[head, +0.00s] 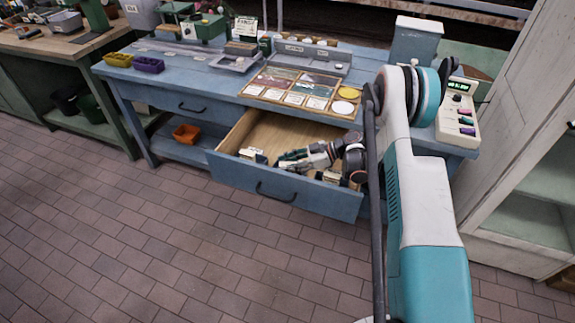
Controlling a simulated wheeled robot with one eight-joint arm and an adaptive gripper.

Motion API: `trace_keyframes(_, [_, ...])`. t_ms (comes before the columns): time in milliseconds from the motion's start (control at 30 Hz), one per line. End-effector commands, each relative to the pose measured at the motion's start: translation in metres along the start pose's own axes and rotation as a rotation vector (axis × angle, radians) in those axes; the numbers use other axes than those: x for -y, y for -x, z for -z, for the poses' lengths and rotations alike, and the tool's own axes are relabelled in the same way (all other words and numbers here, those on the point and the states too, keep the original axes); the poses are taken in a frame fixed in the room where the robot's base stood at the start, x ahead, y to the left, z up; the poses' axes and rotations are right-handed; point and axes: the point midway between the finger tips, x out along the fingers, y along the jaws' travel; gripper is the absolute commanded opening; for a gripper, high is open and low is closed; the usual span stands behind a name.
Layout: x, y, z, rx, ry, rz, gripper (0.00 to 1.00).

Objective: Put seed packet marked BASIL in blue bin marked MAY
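My gripper (283,160) is low inside the open drawer (313,203) of the blue workbench, its tip pointing left. At this size I cannot tell whether its fingers are open or shut, or whether they hold anything. A small pale box (252,154) lies in the drawer to the left of the fingertips; its marking is unreadable. A blue-violet bin (148,65) stands on the bench's left end; I cannot read MAY on it. No packet readable as BASIL is visible. My arm hides the drawer's right side.
A compartmented display tray (285,101) lies on the bench above the drawer. A yellow bin (118,60) stands beside the blue-violet one. An orange bin (186,133) sits on the lower shelf. A keypad device (458,112) is at right. The brick floor in front is clear.

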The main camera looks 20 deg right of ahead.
Motion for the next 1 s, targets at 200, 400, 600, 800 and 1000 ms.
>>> trace_keyframes(200, [0.0, 0.0, 0.0, 0.0, 0.0, 0.0, 0.41])
trace_keyframes(400, [-0.001, 0.014, 0.003, 0.0, -0.001, -0.002, 0.41])
trace_keyframes(600, [-0.001, 0.047, 0.004, 0.0, -0.002, -0.003, 0.41])
trace_keyframes(800, [0.0, 0.07, 0.003, 0.0, 0.0, -0.001, 0.41])
trace_keyframes(1000, [0.0, 0.076, 0.001, 0.0, 0.0, 0.0, 0.41])
